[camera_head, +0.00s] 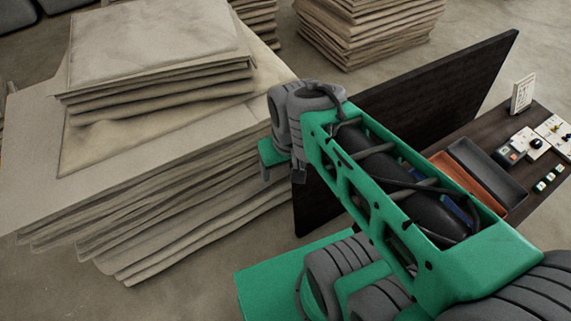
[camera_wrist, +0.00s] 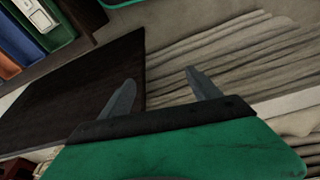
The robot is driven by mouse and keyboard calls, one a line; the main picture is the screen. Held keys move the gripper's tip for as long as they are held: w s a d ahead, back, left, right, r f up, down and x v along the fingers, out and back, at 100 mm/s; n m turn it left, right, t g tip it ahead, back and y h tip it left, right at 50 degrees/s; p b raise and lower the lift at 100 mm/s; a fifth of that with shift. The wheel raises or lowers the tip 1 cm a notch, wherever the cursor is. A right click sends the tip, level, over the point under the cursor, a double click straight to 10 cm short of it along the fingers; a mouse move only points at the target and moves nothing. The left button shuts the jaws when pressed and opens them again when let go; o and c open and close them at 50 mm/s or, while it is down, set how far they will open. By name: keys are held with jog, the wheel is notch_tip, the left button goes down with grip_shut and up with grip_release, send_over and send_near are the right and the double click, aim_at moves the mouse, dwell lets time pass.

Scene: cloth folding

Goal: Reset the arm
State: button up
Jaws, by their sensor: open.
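My green arm reaches across the head view from the lower right. My gripper shows in the wrist view (camera_wrist: 162,88), its two grey fingers spread apart with nothing between them. In the head view its end is mostly hidden behind the arm's grey joint, beside the right edge of a tall stack of beige cloths (camera_head: 190,215). The stack's layered edges also fill the right of the wrist view (camera_wrist: 225,58). A smaller folded cloth pile (camera_head: 150,45) lies on top of the stack, at the upper left. I cannot tell the gripper's exact distance from the stack.
A dark upright panel (camera_head: 450,80) stands right of the stack, close to my arm. Behind it, a dark table holds an orange tray (camera_head: 462,188), a black tray (camera_head: 490,170) and small devices. More cloth piles (camera_head: 370,30) stand at the back. Bare floor shows at lower left.

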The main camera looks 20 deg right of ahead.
jog(key=w+p+v, duration=0.2)
jog(key=p+v, duration=0.6)
jog(key=v, duration=0.1)
jog(key=w+p+v, duration=0.2)
jog(key=p+v, duration=0.7)
jog(key=v, duration=0.1)
jog(key=shift+w+a+r+t, duration=0.3)
jog(key=shift+w+a+r, duration=0.1)
jog(key=shift+r, duration=0.1)
